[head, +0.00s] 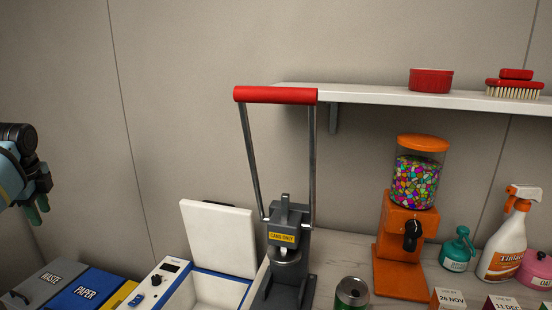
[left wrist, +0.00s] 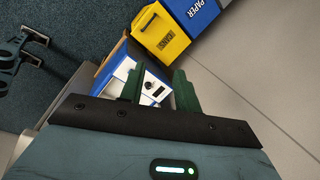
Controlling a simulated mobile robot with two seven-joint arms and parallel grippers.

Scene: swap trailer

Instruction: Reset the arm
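A grey can crusher (head: 285,262) labelled "CANS ONLY" stands at the counter's left end. Its long lever arm (head: 250,160) points up, with a red handle (head: 275,95) at the top, level with the shelf. My left gripper (head: 40,207) is at the far left edge of the head view, well away from the crusher. In the left wrist view its two green fingers (left wrist: 158,84) are apart with nothing held between them. My right gripper does not show.
Waste and paper bins (head: 90,292) stand at lower left, beside a white-and-blue box (head: 175,290) with its lid up. A yellow cans bin (left wrist: 160,35) shows in the wrist view. A green can (head: 351,293), orange candy dispenser (head: 402,240) and bottles are right of the crusher.

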